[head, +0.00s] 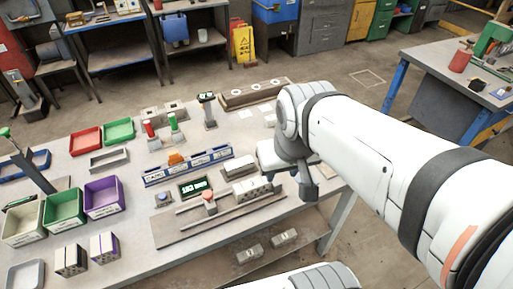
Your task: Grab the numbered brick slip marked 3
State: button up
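No brick slip with a readable 3 shows in the head view; any marks are too small to read. A pale grey block (238,167) and a grey block with holes (252,189) lie near the middle of the bench, left of my gripper. Two small grey blocks with pale marks, a left one (249,254) and a right one (285,238), lie on the lower shelf. My gripper (308,188) hangs over the right part of the bench, just right of the block with holes. Its fingers are mostly hidden or too small to judge, and the arm hides the bench behind it.
White, green and purple bins (104,196) stand at left. A brown rail (255,93) lies at the back edge.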

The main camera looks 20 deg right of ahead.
aim_at(246, 190)
jog(key=z, duration=0.3)
jog(key=k, duration=1.25)
jog(key=u, duration=0.5)
jog(key=i, duration=1)
jog(key=u, duration=0.1)
